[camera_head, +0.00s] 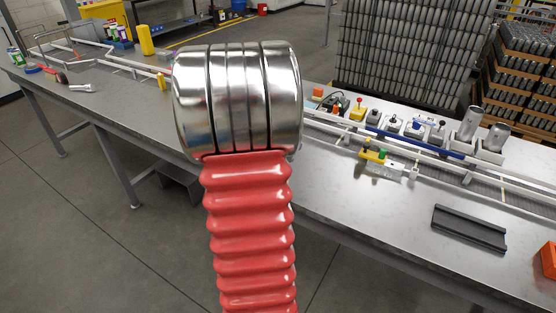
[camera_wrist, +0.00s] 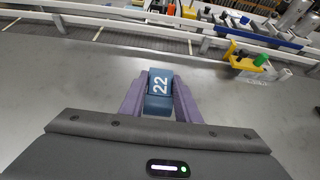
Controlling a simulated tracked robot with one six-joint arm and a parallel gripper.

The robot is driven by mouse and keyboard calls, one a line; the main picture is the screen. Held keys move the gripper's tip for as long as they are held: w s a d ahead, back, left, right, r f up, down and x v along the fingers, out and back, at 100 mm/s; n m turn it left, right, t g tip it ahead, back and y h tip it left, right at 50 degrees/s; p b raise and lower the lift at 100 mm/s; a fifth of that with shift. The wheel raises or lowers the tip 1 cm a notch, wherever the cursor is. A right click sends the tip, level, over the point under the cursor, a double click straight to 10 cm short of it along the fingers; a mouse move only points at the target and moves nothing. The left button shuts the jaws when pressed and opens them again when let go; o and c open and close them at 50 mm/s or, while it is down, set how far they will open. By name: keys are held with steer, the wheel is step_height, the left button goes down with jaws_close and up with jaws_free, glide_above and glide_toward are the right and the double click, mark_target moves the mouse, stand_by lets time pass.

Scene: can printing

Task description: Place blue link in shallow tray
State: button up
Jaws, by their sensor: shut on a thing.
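The blue link (camera_wrist: 159,83) is a small dark blue block with a white "22" on it, in the middle of the wrist view. My gripper (camera_wrist: 160,98) has purple fingers on both sides of the link and is shut on it. The link is over the grey metal table top; its height above it is hard to tell. In the head view neither the gripper nor the link shows; my arm hides that part. The shallow tray (camera_head: 470,227) is most likely the dark grey, ribbed, flat piece on the right of the table.
A yellow fixture with a green knob (camera_head: 383,158) stands left of the tray and behind it. White rails (camera_head: 455,174) and a blue bar (camera_head: 415,141) run along the table. Metal cans (camera_head: 494,139) stand behind. An orange object (camera_head: 549,261) is at the right edge.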

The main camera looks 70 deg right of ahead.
steer(key=shift+f, duration=1.25)
steer(key=shift+f, duration=1.85)
steer(key=shift+f, duration=0.15)
steer(key=o, duration=1.1)
steer(key=shift+o, duration=0.2)
steer(key=shift+w+a+r, duration=0.15)
steer(key=shift+a+r, duration=0.2)
steer(key=shift+r, duration=0.05)
steer(key=v, duration=1.1)
steer(key=shift+a+f, duration=0.1)
